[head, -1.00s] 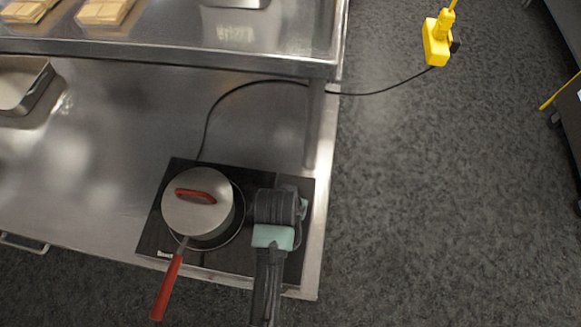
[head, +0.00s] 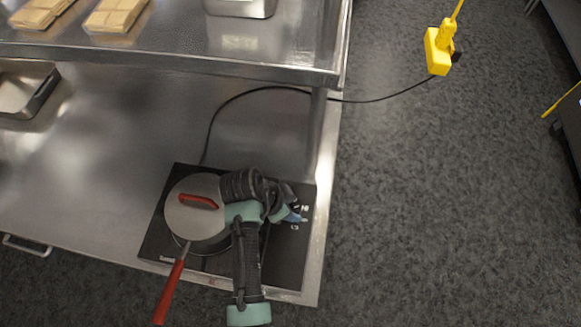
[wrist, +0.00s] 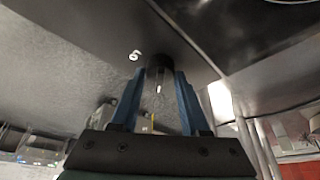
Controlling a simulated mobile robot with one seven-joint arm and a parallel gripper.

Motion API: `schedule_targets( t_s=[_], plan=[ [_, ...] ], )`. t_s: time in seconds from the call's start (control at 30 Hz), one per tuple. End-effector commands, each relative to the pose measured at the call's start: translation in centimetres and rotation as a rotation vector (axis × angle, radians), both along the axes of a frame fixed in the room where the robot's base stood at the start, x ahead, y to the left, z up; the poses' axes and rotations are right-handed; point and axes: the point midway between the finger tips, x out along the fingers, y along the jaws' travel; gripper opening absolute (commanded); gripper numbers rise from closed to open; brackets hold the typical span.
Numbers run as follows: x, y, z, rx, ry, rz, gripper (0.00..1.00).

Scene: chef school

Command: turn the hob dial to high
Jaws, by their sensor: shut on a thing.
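The black hob (head: 285,273) lies on the steel counter, with white HI and LO marks at its right edge. The hob dial (wrist: 158,66) is a dark knob with a small white pointer line. In the wrist view my gripper (wrist: 158,82) has its two blue fingers on either side of the dial, shut on it. A white mark shows on the hob to the left of the dial. In the head view my gripper (head: 293,216) reaches the hob's right side, beside the HI and LO marks, and hides the dial.
A lidded pot (head: 188,218) with a red handle (head: 168,293) stands on the hob to the left, close to my arm. A steel shelf (head: 180,58) overhangs the counter behind. A black cable runs to a yellow socket (head: 438,52).

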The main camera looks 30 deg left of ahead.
Motion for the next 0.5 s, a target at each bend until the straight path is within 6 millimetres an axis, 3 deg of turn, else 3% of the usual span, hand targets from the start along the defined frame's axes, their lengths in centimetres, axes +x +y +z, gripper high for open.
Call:
schedule_targets(
  t_s=[0.5],
  plan=[
    [0.20,0.02,0.10,0.000,-0.004,-0.145,0.00]
  ],
)
